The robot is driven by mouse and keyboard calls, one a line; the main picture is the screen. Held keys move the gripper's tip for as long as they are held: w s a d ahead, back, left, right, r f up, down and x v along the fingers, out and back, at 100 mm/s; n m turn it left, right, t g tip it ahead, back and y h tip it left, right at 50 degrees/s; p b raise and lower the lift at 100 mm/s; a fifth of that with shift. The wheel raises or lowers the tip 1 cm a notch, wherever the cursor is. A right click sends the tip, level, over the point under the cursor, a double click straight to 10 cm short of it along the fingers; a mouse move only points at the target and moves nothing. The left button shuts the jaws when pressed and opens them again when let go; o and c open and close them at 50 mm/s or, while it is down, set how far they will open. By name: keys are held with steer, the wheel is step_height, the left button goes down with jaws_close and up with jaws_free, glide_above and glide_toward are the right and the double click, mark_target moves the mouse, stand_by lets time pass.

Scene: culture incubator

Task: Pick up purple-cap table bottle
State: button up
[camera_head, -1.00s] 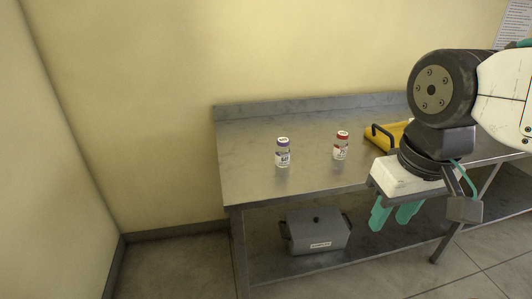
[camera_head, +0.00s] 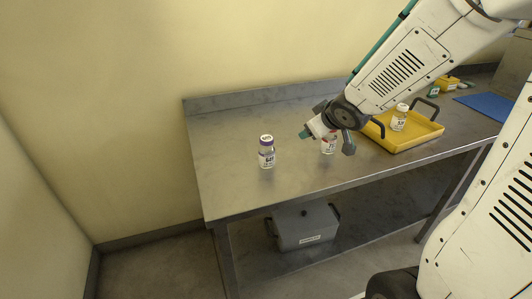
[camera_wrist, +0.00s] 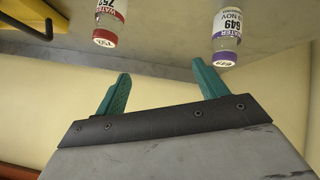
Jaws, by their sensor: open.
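The purple-cap bottle (camera_head: 266,152) stands upright on the metal table, left of my arm. It also shows in the wrist view (camera_wrist: 227,38), upside down there, at the upper right beyond the right fingertip. My gripper (camera_head: 306,133) is over the table, to the right of the purple-cap bottle and apart from it. In the wrist view my gripper (camera_wrist: 160,88) has its two green fingers apart with nothing between them. A red-cap bottle (camera_head: 329,146) stands close behind or under my gripper, partly hidden by it. It also shows in the wrist view (camera_wrist: 110,22) at the upper left.
The metal table (camera_head: 225,175) is clear left of and in front of the purple-cap bottle. A yellow tray (camera_head: 405,141) with a bottle (camera_head: 400,117) stands to the right. A blue mat (camera_head: 488,106) lies farther right. A grey lidded box (camera_head: 304,226) sits on the lower shelf.

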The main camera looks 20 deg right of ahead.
mark_target(267, 151)
steer(key=w+a+f+n+y, duration=0.1)
steer(key=a+f+y, duration=0.1)
steer(key=f+y, duration=0.1)
steer(key=w+a+f+n+y, duration=0.1)
steer(key=a+f+y, duration=0.1)
steer(key=w+a+f+n+t+y, duration=0.1)
steer(key=a+f+y, duration=0.1)
steer(key=f+y, duration=0.1)
steer(key=shift+a+f+n+y, duration=0.3)
steer(key=shift+a+n, duration=0.1)
steer(key=shift+s+a+f+y, duration=0.2)
steer(key=shift+a+y, duration=0.1)
steer(key=shift+y, duration=0.1)
steer(key=shift+x, duration=1.2)
steer(key=x, duration=0.5)
steer(key=shift+w, duration=0.25)
steer(key=shift+d, duration=0.1)
steer(key=c, duration=1.1)
steer(key=shift+r, duration=0.1)
